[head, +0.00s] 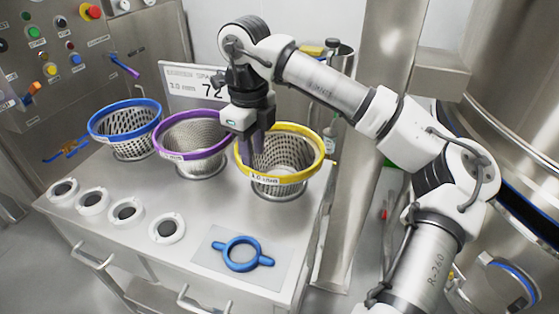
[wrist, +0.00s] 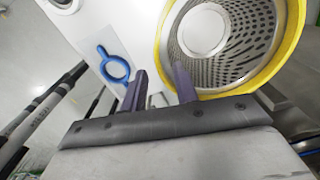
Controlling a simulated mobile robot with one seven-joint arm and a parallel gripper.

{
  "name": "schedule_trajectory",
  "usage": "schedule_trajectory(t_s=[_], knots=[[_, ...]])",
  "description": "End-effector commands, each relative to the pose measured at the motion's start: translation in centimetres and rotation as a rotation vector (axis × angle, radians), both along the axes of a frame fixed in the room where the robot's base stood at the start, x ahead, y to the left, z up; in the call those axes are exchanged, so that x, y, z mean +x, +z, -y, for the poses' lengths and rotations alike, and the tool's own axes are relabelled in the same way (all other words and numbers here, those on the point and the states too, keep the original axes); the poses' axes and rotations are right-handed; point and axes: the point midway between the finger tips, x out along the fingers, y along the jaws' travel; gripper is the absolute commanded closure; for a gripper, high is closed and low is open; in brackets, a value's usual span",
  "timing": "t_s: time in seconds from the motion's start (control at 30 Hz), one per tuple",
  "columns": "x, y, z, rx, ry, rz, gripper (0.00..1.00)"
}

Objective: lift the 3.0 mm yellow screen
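The yellow-rimmed screen (head: 278,182), a perforated metal basket, sits upright at the right end of the steel cart top. Its front label is too small to read surely. My gripper (head: 256,152) points down at the left side of its rim. In the wrist view, the fingers of my gripper (wrist: 160,78) are apart, one outside the yellow rim (wrist: 161,40) and one inside the basket. The rim runs between them, with a gap visible. Whether either finger touches it cannot be told.
The purple-rimmed screen (head: 192,133) stands close on the left, with the blue-rimmed screen (head: 125,123) beyond it. A sign (head: 195,84) stands behind. Several white-ringed round pieces and a blue two-handled ring (head: 241,254) lie along the front. A steel column (head: 371,140) rises to the right.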

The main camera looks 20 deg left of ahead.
Motion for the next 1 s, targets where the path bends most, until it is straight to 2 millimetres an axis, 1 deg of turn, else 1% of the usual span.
schedule_trajectory(t_s=[0.2, 0.3, 0.4, 0.6, 0.63, 0.67, 0.83, 0.87, 1.0], knots=[[-0.3, -2.7, 0.5, 0.001, 0.002, -0.005, 0.70], [-0.2, -4.1, 0.4, 0.001, 0.002, -0.003, 0.70], [-0.2, -4.7, 0.4, 0.000, 0.001, -0.001, 0.70], [-0.2, -4.9, 0.4, 0.000, 0.001, 0.000, 0.70], [-0.2, -4.8, 0.4, 0.000, 0.001, 0.000, 0.72], [-0.2, -4.8, 0.4, 0.000, 0.001, 0.000, 0.76], [-0.2, -4.8, 0.4, 0.000, 0.001, 0.000, 0.98], [-0.2, -4.8, 0.4, 0.000, 0.001, 0.000, 1.00], [-0.2, -4.8, 0.4, 0.000, 0.001, -0.001, 1.00]])
